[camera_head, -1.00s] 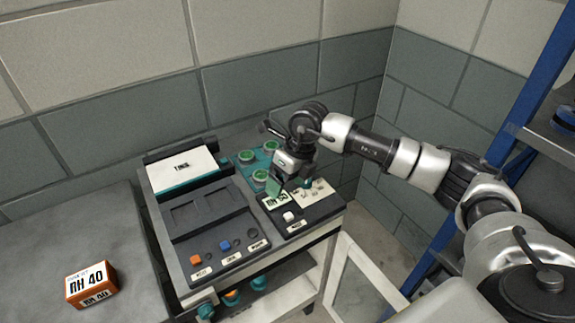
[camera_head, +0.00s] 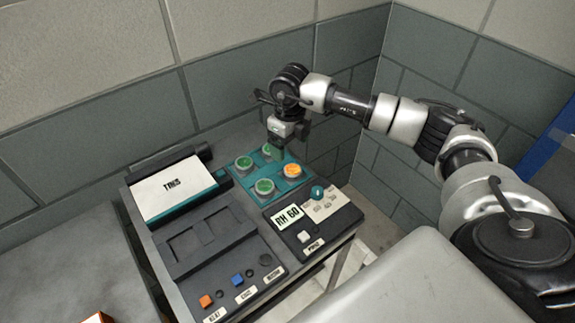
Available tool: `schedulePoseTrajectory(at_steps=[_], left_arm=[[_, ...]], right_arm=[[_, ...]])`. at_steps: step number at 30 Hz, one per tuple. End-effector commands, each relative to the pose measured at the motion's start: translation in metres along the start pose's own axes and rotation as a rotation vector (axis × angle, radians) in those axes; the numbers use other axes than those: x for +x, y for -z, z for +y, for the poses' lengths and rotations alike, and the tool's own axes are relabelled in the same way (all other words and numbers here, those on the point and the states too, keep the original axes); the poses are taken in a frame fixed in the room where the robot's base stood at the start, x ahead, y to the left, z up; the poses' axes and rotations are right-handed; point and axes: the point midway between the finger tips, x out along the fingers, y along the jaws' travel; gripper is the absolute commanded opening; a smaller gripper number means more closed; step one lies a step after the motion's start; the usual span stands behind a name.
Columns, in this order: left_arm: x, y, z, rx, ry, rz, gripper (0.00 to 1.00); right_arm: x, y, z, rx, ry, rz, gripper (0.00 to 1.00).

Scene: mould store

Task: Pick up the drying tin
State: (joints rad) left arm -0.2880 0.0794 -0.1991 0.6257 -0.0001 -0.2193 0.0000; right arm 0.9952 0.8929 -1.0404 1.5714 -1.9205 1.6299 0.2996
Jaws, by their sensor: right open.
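Several round tins sit in a teal tray (camera_head: 243,184) at the back of the bench. Most have green tops, like the front one (camera_head: 265,187), and one has an orange top (camera_head: 292,171). I cannot tell from the picture which is the drying tin. My right gripper (camera_head: 277,150) is open, above the back edge of the tray, between the back green tin (camera_head: 267,151) and the orange-topped one in the picture. It appears empty. My left gripper is not in view.
In front are a dark panel with buttons (camera_head: 237,280) and a panel with an "RH 60" display (camera_head: 288,216) and a teal knob (camera_head: 318,191). Walls close in behind and to the right.

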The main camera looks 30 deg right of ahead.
Motion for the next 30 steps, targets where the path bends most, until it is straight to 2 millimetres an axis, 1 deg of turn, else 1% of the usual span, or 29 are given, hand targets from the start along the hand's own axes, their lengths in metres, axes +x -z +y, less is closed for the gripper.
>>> schedulePoseTrajectory(at_steps=[1, 4, 6, 9, 11, 16, 19, 23, 29, 30], left_arm=[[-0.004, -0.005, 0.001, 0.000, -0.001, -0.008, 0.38], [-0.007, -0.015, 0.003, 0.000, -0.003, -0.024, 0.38], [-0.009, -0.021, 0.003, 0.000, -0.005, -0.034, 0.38], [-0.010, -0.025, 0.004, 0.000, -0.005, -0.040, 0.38], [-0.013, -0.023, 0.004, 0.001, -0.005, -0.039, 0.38], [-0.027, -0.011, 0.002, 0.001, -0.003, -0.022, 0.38], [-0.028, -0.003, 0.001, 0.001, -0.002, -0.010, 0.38], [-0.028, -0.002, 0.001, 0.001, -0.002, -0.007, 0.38], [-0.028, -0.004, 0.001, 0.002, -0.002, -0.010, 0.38], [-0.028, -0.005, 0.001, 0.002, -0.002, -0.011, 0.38]], right_arm=[[0.008, 0.001, 0.001, 0.000, -0.001, 0.005, 0.83], [0.023, 0.001, 0.000, 0.001, -0.001, 0.005, 0.83], [0.030, 0.001, 0.000, 0.000, -0.001, 0.002, 0.83], [0.036, 0.001, 0.000, -0.001, -0.001, 0.002, 0.83], [0.040, 0.001, -0.001, 0.000, -0.002, 0.003, 0.83], [0.064, 0.003, -0.004, 0.001, -0.001, 0.006, 0.83], [0.079, 0.002, -0.004, 0.000, -0.002, 0.003, 0.83], [0.087, 0.002, -0.004, 0.000, -0.001, 0.001, 0.83], [0.088, 0.002, -0.004, -0.001, -0.001, 0.000, 0.83], [0.087, 0.002, -0.004, -0.001, -0.001, 0.000, 0.77]])
